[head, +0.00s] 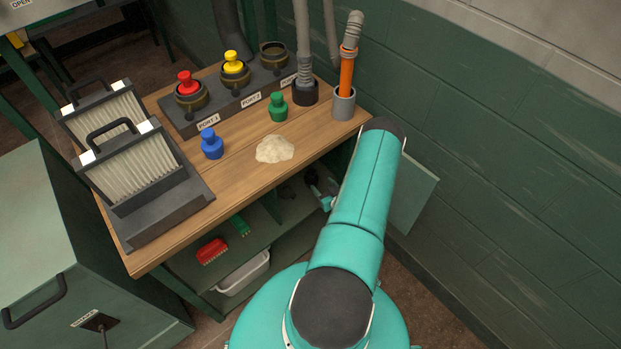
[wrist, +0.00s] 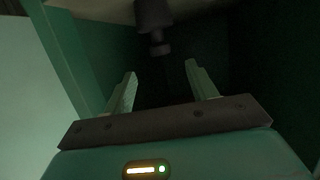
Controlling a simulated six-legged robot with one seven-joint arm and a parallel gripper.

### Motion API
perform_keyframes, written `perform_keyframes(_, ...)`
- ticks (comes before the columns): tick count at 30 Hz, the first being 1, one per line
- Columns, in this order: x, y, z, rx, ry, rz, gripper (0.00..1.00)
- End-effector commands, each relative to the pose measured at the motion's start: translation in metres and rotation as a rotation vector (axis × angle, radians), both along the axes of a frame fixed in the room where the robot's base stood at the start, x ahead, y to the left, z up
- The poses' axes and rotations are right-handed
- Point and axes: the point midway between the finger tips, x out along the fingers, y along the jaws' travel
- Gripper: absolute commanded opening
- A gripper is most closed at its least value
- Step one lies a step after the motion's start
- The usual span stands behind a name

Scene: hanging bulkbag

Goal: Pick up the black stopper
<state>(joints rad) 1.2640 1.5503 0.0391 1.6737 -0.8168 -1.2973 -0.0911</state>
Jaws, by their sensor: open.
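A dark stopper (wrist: 155,28) shows in the wrist view, with a wide body and a narrower knobbed end. It is just beyond the fingertips of my gripper (wrist: 161,70), roughly centred between them and slightly left. The two pale green fingers are spread apart with nothing between them. The stopper appears to be inside a dim, green-walled space, and its exact contact with the surface is hard to tell. In the head view my arm mostly hides the gripper, which reaches down by the open shelf under the bench; I cannot clearly make out the black stopper there.
The wooden bench (head: 235,190) holds blue (head: 212,144) and green (head: 278,107) stoppers, a powder heap (head: 275,150), filters (head: 130,168) and a port block with red (head: 187,84) and yellow (head: 233,63) stoppers. An open door panel (head: 413,195) stands right of my arm.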

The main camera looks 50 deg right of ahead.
Motion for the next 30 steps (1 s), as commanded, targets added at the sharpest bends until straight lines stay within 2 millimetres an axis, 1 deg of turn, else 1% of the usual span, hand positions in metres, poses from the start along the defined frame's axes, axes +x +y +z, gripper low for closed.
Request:
perform_keyframes(1, 0.010, -0.003, -0.003, -0.001, -0.002, 0.002, 0.57)
perform_keyframes(3, 0.022, -0.008, -0.007, -0.001, -0.003, 0.002, 0.57)
perform_keyframes(6, 0.035, -0.015, -0.012, -0.002, -0.001, 0.002, 0.57)
perform_keyframes(14, 0.055, -0.025, -0.018, 0.000, -0.001, 0.001, 0.57)
perform_keyframes(21, 0.088, -0.040, -0.029, -0.001, -0.002, 0.001, 0.57)
perform_keyframes(24, 0.093, -0.043, -0.031, 0.000, -0.001, 0.001, 0.57)
perform_keyframes(30, 0.094, -0.043, -0.030, 0.000, -0.001, 0.001, 0.57)
